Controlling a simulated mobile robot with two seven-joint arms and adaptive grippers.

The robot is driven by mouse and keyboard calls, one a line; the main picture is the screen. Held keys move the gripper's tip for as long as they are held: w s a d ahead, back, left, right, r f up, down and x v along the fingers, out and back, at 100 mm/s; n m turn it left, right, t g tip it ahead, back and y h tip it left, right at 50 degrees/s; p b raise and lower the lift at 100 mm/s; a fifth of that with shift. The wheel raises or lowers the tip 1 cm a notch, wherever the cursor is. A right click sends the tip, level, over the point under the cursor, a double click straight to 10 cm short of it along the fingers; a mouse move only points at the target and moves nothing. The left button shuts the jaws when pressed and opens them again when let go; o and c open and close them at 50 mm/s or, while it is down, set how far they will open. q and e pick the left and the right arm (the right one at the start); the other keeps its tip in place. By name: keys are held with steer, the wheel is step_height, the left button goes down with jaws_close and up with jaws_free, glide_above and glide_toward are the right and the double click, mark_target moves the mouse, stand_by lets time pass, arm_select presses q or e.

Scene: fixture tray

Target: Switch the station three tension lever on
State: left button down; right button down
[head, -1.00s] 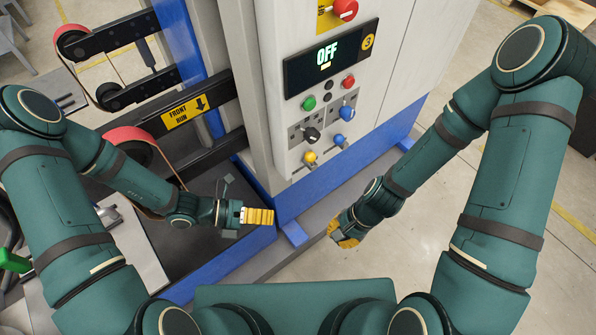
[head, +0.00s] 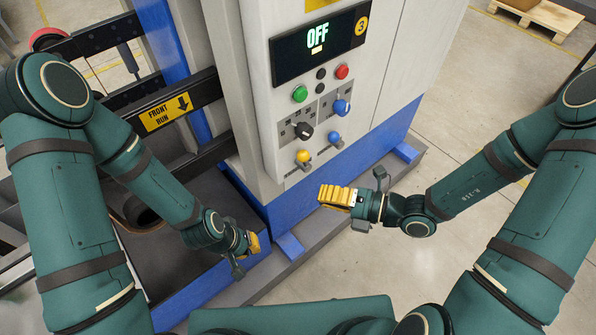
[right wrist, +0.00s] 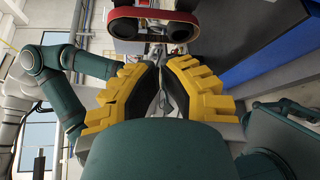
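The station three panel (head: 289,132) stands in the middle of the head view, and its display (head: 318,40) reads OFF. Low on it are a lever with a yellow ball (head: 303,157) and one with a blue ball (head: 334,138). I cannot read which one is the tension lever. My right gripper (head: 322,196) is in front of and below the panel, apart from it, its fingers together and empty. They also show in the right wrist view (right wrist: 161,68). My left gripper (head: 256,243) is low beside the blue base, fingers partly hidden.
A green button (head: 299,94) and a red button (head: 342,72) sit above the knobs. A black bar with a FRONT RUN sign (head: 167,112) juts out left of the panel. The blue base (head: 296,211) runs below it.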

mark_target(303, 160)
arm_select(q)
steer(key=shift+w+d+m, duration=0.1)
steer(key=shift+w+m, duration=0.1)
steer(key=shift+m, duration=0.2)
arm_select(e)
steer(key=shift+w+d+r+m+t, duration=0.15)
steer(key=shift+w+d+m+t, duration=0.1)
steer(key=shift+w+m+t, duration=0.2)
steer(key=shift+a, duration=0.1)
